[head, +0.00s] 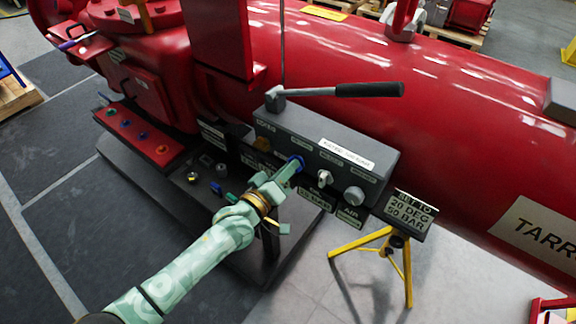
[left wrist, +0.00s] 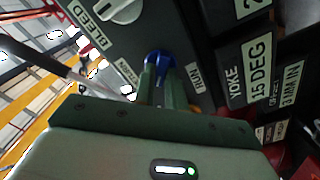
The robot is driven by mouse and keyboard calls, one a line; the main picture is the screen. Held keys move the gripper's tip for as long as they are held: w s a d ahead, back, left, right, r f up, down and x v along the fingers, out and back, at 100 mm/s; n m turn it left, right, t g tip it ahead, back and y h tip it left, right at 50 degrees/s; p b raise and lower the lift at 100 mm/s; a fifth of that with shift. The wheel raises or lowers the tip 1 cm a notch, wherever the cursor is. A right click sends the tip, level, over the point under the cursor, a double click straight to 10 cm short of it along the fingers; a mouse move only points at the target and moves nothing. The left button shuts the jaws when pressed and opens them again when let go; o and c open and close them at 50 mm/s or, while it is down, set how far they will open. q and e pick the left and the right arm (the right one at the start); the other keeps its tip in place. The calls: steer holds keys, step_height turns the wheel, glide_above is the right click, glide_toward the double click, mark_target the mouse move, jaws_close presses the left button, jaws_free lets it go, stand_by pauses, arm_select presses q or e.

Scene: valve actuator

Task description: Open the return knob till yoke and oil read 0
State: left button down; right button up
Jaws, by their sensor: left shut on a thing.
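My left gripper (head: 290,170) reaches the front of the grey control box (head: 381,165). Its two fingers are shut on a blue knob (head: 297,161). The left wrist view shows the blue knob (left wrist: 158,57) between the green fingertips (left wrist: 158,80). In the left wrist view a plate (left wrist: 247,72) reads YOKE 15 DEG. Another plate (left wrist: 255,8) is cut off, showing only a 2. My right gripper is not in view.
A silver knob (head: 325,178) and a grey knob (head: 354,196) sit right of the blue one. A black-handled lever (head: 368,90) lies over the box. A yellow tripod (head: 408,275) bears a sign (head: 410,212) reading 20 DEG, 50 BAR. A large red cylinder (head: 450,110) stands behind.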

arm_select(q)
steer(key=shift+a+f+n, duration=0.1)
steer(key=shift+n, duration=1.65)
steer(key=shift+f+n, duration=0.1)
steer(key=shift+n, duration=1.65)
steer(key=c, duration=1.4)
jaws_free()
steer(key=shift+c, duration=0.2)
steer(key=p+v, duration=0.2)
steer(key=v, duration=1.4)
steer(key=shift+a, duration=0.15)
